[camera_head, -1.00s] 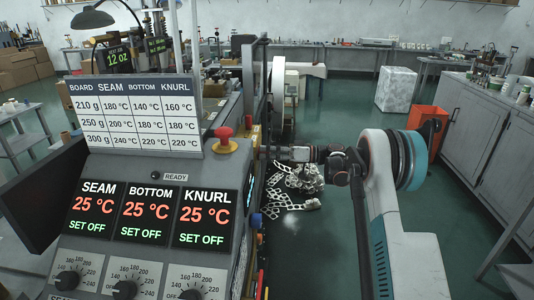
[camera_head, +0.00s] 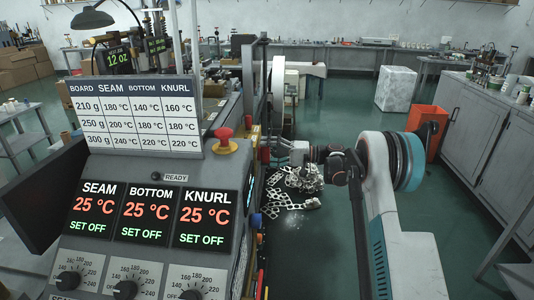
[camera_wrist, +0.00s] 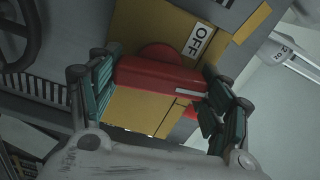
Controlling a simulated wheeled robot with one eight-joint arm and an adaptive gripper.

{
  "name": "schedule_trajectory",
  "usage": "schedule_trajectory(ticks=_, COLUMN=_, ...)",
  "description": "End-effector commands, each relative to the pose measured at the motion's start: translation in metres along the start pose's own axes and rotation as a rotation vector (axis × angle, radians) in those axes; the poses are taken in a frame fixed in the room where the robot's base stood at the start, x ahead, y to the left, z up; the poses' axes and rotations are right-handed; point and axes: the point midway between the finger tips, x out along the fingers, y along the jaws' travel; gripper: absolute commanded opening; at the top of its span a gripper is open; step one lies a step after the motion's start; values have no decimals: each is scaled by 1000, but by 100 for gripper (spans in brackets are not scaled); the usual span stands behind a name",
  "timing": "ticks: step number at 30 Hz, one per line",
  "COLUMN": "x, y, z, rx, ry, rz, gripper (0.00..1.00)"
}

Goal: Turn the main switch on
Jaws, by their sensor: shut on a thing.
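The main switch (camera_wrist: 160,78) shows in the wrist view as a red bar handle with a round red hub, on a yellow plate (camera_wrist: 135,112). A white label reading OFF (camera_wrist: 198,40) is on the plate above the bar's right part. A pale mark is on the bar's right end. My gripper (camera_wrist: 160,88) has its green-padded fingers at the two ends of the bar and is shut on it. In the head view my gripper (camera_head: 285,151) is at the machine's right side, and the switch is mostly hidden there.
The control panel (camera_head: 145,215) reads 25 °C and SET OFF for seam, bottom and knurl. A red mushroom button (camera_head: 224,134) is above it. An orange bin (camera_head: 427,130) stands behind my arm. Pale scrap pieces (camera_head: 295,185) lie below my gripper.

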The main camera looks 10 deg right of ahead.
Motion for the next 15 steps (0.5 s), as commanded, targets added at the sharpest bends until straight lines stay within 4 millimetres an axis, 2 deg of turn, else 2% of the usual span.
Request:
schedule_trajectory(ticks=6, x=0, y=0, z=-1, rx=112, ry=1, rz=0, gripper=48)
schedule_trajectory(ticks=15, x=0, y=1, z=-1, rx=178, ry=2, rz=0, gripper=48)
